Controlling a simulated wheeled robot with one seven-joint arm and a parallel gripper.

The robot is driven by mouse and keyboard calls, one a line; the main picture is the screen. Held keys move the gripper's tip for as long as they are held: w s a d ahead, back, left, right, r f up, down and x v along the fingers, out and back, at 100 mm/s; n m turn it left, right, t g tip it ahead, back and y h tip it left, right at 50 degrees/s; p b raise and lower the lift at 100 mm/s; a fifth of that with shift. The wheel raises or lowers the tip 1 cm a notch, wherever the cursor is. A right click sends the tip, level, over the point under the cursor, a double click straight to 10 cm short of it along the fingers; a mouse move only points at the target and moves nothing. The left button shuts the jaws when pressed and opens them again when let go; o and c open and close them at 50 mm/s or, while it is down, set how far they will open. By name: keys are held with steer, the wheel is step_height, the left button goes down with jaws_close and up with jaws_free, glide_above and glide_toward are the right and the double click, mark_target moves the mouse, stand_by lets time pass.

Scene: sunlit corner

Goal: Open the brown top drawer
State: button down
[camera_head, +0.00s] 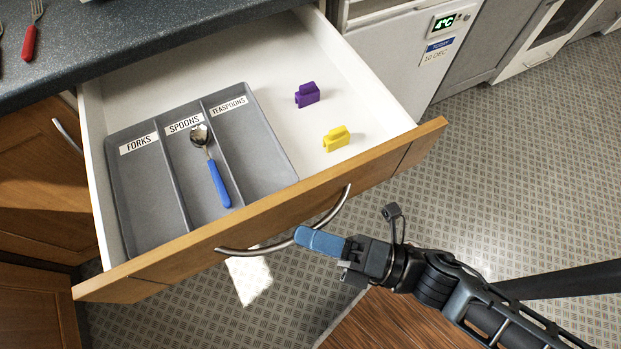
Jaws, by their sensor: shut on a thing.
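The brown top drawer (384,163) is pulled well out from under the dark countertop, and its white inside shows. Its curved metal handle (338,208) is on the front face. My gripper (305,237), with blue fingers, is shut on the handle at its middle. The fingers hide part of the handle. Inside the drawer, a grey tray (262,165) has compartments labelled forks, spoons and teaspoons. A blue-handled spoon (219,185) lies in the spoons compartment.
A purple clip-like object (307,95) and a yellow one (336,139) stand in the drawer, right of the tray. A red-handled utensil (30,42) lies on the countertop (130,35). A white appliance (400,55) stands behind. Patterned floor (520,170) is clear at right.

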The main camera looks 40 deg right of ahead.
steer(key=c, duration=1.1)
jaws_free()
steer(key=b+v, duration=0.1)
steer(key=v, duration=0.7)
